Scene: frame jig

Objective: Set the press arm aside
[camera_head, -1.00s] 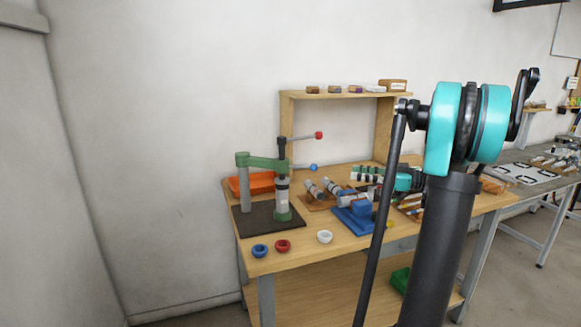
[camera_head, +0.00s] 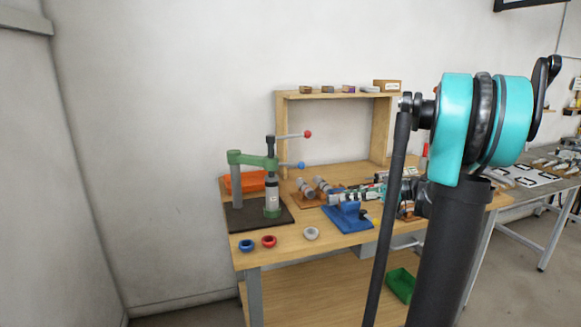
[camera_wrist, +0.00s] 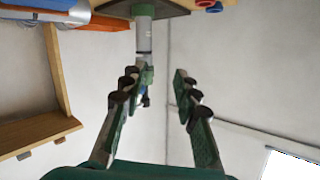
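The press stands at the left of the wooden bench. Its green press arm (camera_head: 250,159) reaches from a grey post over a grey and green cylinder (camera_head: 271,198). Handles with a red knob (camera_head: 308,134) and a blue knob (camera_head: 300,166) stick out to the right. My gripper (camera_head: 340,195) is to the right of the press, apart from it, over the blue fixture. In the wrist view my gripper (camera_wrist: 155,85) is open and empty between its fingers.
A blue fixture (camera_head: 348,219) and grey cylindrical parts (camera_head: 305,187) sit right of the press. Blue (camera_head: 246,245), red (camera_head: 268,241) and white (camera_head: 311,233) rings lie along the front edge. An orange bin (camera_head: 245,181) is behind the press. A shelf (camera_head: 340,95) stands at the back.

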